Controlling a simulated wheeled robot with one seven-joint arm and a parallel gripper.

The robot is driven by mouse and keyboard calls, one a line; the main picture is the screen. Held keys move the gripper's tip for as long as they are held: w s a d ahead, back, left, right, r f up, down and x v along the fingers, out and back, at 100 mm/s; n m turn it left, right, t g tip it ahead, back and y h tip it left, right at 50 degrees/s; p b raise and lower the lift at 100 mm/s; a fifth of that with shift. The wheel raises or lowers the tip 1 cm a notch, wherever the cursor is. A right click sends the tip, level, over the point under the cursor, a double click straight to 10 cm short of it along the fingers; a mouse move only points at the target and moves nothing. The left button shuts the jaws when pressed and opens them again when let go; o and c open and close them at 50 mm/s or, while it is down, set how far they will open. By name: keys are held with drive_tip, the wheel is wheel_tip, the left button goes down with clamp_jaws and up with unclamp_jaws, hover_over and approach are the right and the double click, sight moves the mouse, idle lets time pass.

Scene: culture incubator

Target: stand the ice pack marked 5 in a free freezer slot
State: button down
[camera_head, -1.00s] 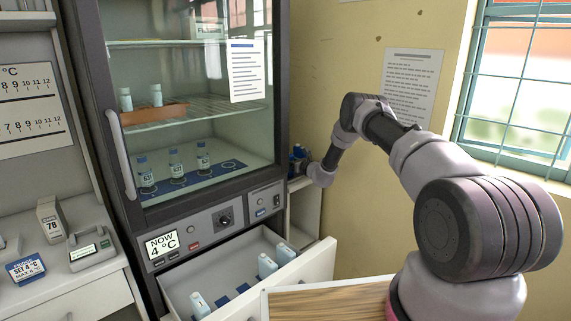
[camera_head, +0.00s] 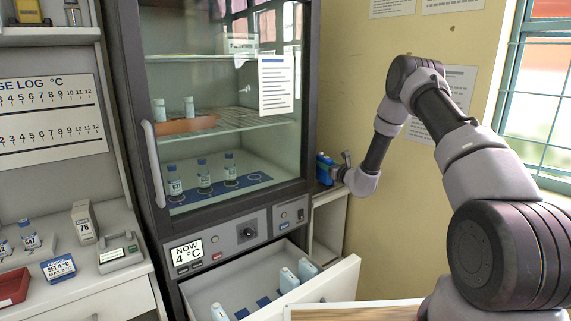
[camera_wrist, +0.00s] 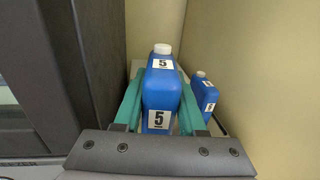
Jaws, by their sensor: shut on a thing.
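The blue ice pack marked 5 (camera_wrist: 158,92), with a white cap, stands between the teal fingers of my gripper (camera_wrist: 161,100) in the wrist view. The fingers are shut on its sides. In the head view my gripper (camera_head: 340,174) is at the side shelf right of the cabinet, with blue (camera_head: 323,167) showing at it. The freezer drawer (camera_head: 340,284) is pulled open. The drawer's near part is hidden.
A second blue pack (camera_wrist: 204,93) stands close right of the held one, by the wall. The dark cabinet side is close on the left. The glass-door cabinet (camera_head: 215,120) is shut, with bottles inside.

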drive_tip(key=s+d+r+m+t+h, duration=0.1)
drive_tip(key=s+d+h, duration=0.3)
drive_tip(key=s, duration=0.7)
drive_tip(key=s+d+m+t+h, duration=0.1)
drive_tip(key=s+d+m+h, duration=0.3)
drive_tip(key=s+d, duration=0.3)
drive_tip(key=s, duration=0.5)
drive_tip(key=shift+d+r, duration=0.2)
drive_tip(key=shift+r, duration=0.2)
